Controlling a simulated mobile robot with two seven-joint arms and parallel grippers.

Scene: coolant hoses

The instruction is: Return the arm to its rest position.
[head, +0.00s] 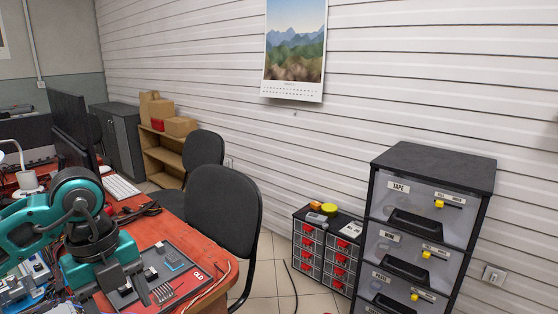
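My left arm, teal and black, comes in from the left over the red-topped desk (205,254). Its gripper (124,287) hangs low above the dark board (181,263) at the desk's near end. Two dark fingers show apart, with part of the board and a small light part visible between them. I see nothing held, though the fingertips are small and partly cut by the clutter around them. My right gripper is not in view.
Black chairs (224,212) stand against the desk's right side. A monitor (70,125) and keyboard (121,188) are on the desk. A drawer cabinet (432,168) and a lower red-handled drawer unit (325,254) stand along the wall. Tiled floor between is free, apart from a dark cable.

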